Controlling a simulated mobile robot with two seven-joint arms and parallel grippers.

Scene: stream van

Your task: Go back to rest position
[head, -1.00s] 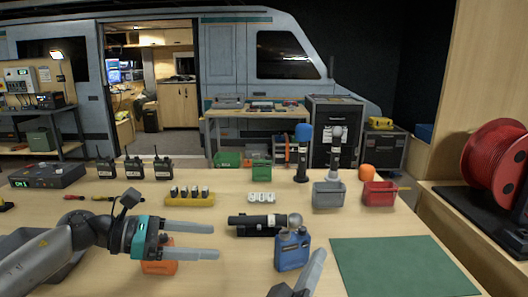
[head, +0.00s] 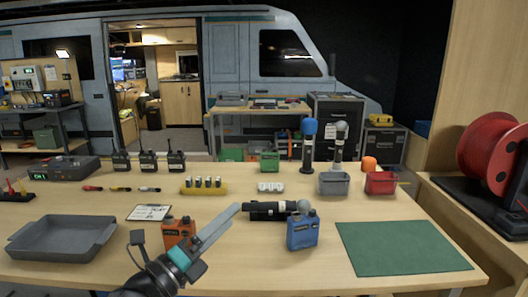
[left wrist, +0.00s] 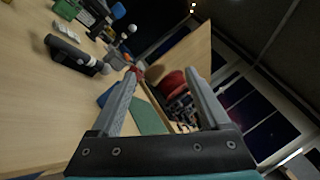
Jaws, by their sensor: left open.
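My left gripper (head: 234,213) reaches in from the lower left of the head view, over the front of the workbench (head: 190,215). It points up and to the right, with the fingers nearly overlapping from this angle. In the left wrist view the gripper (left wrist: 160,75) has its two grey fingers well apart and nothing between them. An orange box (head: 178,232) stands just left of the fingers, and a blue box (head: 302,232) stands to their right. A black handheld microphone (head: 268,210) lies beyond the tips. My right gripper is not in view.
A grey tray (head: 62,243) and a clipboard (head: 149,212) are at left. A green mat (head: 400,248) lies clear at right. Radios (head: 148,161), a yellow battery holder (head: 207,190), a grey bin (head: 333,184) and a red bin (head: 381,184) stand farther back.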

